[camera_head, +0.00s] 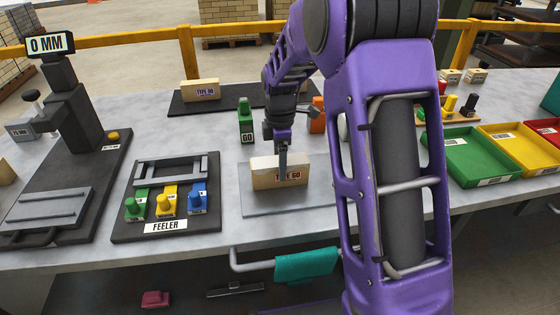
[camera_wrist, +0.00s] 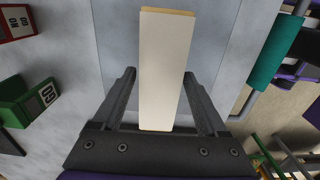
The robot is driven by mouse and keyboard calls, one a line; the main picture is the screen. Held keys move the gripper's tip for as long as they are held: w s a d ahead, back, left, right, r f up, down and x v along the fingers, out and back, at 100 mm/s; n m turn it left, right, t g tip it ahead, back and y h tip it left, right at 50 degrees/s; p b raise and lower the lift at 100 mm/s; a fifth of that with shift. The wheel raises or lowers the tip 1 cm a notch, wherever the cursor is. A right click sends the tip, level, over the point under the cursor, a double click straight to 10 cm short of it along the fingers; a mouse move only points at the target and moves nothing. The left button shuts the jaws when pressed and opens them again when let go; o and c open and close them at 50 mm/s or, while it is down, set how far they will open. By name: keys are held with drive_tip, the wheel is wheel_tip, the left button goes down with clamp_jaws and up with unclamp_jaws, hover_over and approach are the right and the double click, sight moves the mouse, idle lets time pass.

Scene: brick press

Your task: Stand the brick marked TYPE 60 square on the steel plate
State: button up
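A pale brick with a red label that reads as TYPE 60 (camera_head: 262,179) is over the grey steel plate (camera_head: 310,200), its long side roughly along the plate's front edge. I cannot tell whether its underside touches the plate. My gripper (camera_head: 283,172) points down with one finger across the brick's labelled face. The plate (camera_wrist: 115,40) shows on both sides of the brick.
A second labelled brick (camera_head: 201,91) rests on a dark mat behind. A green GO block (camera_head: 246,120) and an orange block (camera_head: 317,115) stand behind the plate. The feeler tray (camera_head: 120,228) is left; green (camera_head: 468,170) and yellow bins (camera_head: 512,158) are right.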

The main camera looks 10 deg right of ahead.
drive_tip(key=shift+o, duration=0.8)
